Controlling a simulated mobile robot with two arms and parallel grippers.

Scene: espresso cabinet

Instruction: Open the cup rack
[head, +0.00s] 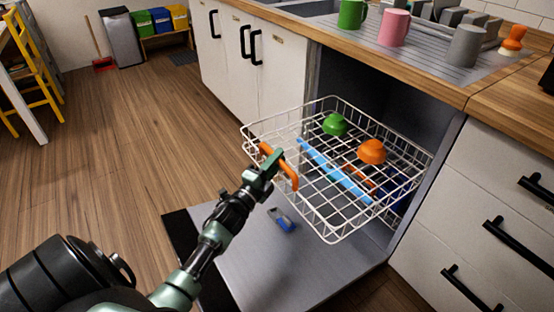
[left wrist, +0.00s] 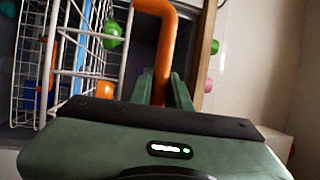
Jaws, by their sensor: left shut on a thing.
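The white wire cup rack (head: 331,225) extends out of the open cabinet bay, above the lowered door (head: 265,265). Its orange handle (head: 290,178) is on the front side facing me. My left gripper (head: 270,165) is shut on this handle. In the left wrist view the orange handle (left wrist: 166,45) rises from between the green fingers (left wrist: 163,92), and the rack's white wires (left wrist: 85,50) are at the left. A green cup (head: 335,124) and an orange cup (head: 371,151) sit in the rack. My right gripper is not in view.
A light blue bar (head: 333,171) lies along the rack. A small blue object (head: 283,219) is on the lowered door. The counter above holds a green mug (head: 352,13), a pink mug (head: 394,27) and grey cups (head: 465,46). Drawers (head: 480,215) stand at right; the floor (head: 130,140) at left is clear.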

